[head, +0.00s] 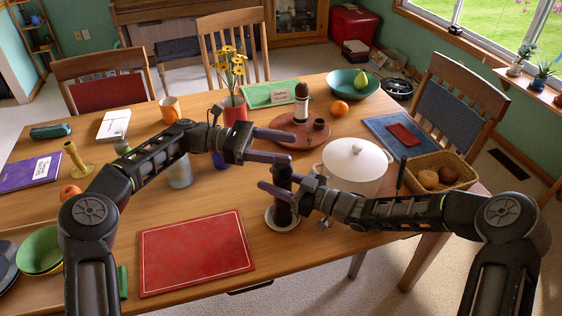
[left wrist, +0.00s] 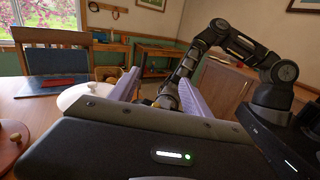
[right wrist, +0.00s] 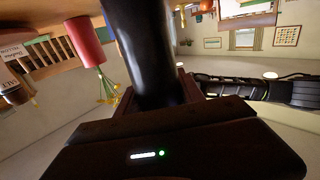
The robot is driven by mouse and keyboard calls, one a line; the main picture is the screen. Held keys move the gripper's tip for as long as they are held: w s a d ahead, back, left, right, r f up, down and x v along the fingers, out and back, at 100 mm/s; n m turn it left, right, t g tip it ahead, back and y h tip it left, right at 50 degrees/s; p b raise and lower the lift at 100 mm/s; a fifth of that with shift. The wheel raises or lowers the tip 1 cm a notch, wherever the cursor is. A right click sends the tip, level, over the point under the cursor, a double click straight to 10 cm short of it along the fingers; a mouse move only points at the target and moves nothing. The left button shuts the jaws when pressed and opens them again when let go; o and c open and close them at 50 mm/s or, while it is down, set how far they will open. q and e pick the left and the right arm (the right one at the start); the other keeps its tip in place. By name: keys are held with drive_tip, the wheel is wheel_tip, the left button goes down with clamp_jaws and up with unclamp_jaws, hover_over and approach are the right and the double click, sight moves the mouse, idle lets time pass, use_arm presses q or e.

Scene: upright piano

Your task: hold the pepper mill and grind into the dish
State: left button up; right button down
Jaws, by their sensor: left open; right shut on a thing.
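The pepper mill (head: 283,208) is a dark, upright cylinder, standing over or in a small pale dish (head: 270,222). I cannot tell whether its base touches the dish. My right gripper (head: 290,194) is shut on the mill's body from the right. In the right wrist view the mill (right wrist: 145,50) is a large black shaft between the fingers. My left gripper (head: 292,146) is open and empty, just above the mill's top, its fingers pointing right. In the left wrist view its lilac fingers (left wrist: 160,88) are spread apart. The mill hides part of the dish.
A white lidded pot (head: 355,165) stands close to the right of both grippers. A glass (head: 179,172) and a red vase with yellow flowers (head: 235,108) stand near my left arm. A red mat (head: 195,252) lies bare at the front. A bread basket (head: 440,172) is at right.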

use_arm(q)
drive_tip(key=shift+r, duration=1.4)
drive_tip(key=shift+o, duration=1.4)
drive_tip(key=shift+s+d+f, duration=0.1)
drive_tip(key=shift+s+d, duration=0.05)
drive_tip(key=shift+d, duration=0.1)
drive_tip(key=s+d+f+m+t+y, duration=0.1)
drive_tip(key=s+d+f+m+y, duration=0.2)
drive_tip(key=d+y, duration=0.25)
drive_tip(key=s+d+f+m+y, duration=0.2)
drive_tip(key=d+m+y, duration=0.15)
drive_tip(key=d, duration=0.25)
drive_tip(key=a+r+m+t+y, duration=0.6)
drive_tip(key=a+r+y, duration=0.2)
drive_tip(key=a+y, duration=0.1)
drive_tip(key=shift+a+r+t+y, duration=0.25)
drive_tip(key=shift+a+t+y, duration=0.15)
drive_tip(key=shift+a, duration=0.25)
